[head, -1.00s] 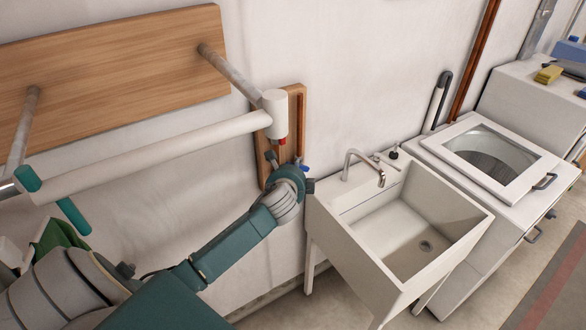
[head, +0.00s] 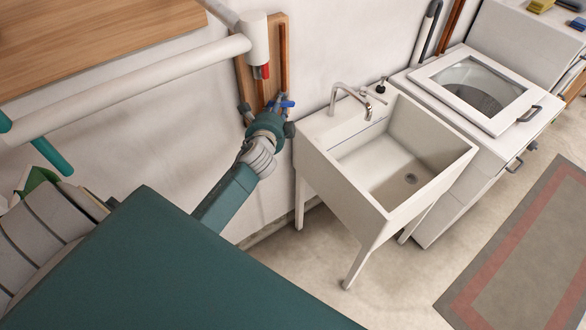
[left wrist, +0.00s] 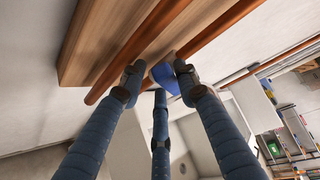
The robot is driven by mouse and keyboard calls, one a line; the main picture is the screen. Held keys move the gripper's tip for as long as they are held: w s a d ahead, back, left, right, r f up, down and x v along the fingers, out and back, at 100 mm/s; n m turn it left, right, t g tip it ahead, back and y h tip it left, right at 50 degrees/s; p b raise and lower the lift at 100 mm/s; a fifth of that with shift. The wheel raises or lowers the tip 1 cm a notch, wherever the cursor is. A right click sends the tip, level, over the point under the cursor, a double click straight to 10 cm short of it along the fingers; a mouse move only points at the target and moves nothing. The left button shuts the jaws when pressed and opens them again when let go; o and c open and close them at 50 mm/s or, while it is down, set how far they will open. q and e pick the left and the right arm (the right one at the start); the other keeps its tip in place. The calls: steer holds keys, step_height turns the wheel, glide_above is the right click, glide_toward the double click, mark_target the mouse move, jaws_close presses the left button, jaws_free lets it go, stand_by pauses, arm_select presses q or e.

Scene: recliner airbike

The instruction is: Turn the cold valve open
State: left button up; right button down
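The cold valve's blue handle (head: 284,104) is on a copper pipe on the wooden wall board, left of the sink. In the left wrist view the blue handle (left wrist: 164,76) is between the fingertips. My left gripper (head: 275,108) is at the handle; its three dark blue fingers (left wrist: 160,82) are spread around it. I cannot tell whether any finger touches it. The fingers partly hide the handle and its stem. A red handle (head: 265,71) is above and left of the blue one. My right gripper is not in view.
A white utility sink (head: 345,170) with a faucet (head: 352,95) stands just right of the valve. A top-loading washer (head: 480,90) is beyond it. A white pipe (head: 130,75) crosses left of the board. The floor in front of the sink is clear.

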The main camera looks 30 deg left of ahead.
arm_select(q)
steer(key=s+d+f+n+t+b, duration=0.2)
steer(key=s+d+n+t+b, duration=0.15)
steer(key=s+b, duration=0.5)
steer(key=d+f+g+h, duration=0.1)
steer(key=d+f, duration=0.2)
steer(key=f, duration=0.5)
steer(key=s+d+f+n+g+h, duration=0.1)
steer(key=d+f+g, duration=0.1)
steer(key=f, duration=0.6)
steer(key=d+f+n+g+h+b, duration=0.1)
steer(key=d+f, duration=0.3)
steer(key=f, duration=0.4)
steer(key=shift+s, duration=0.4)
steer(key=shift+f, duration=0.1)
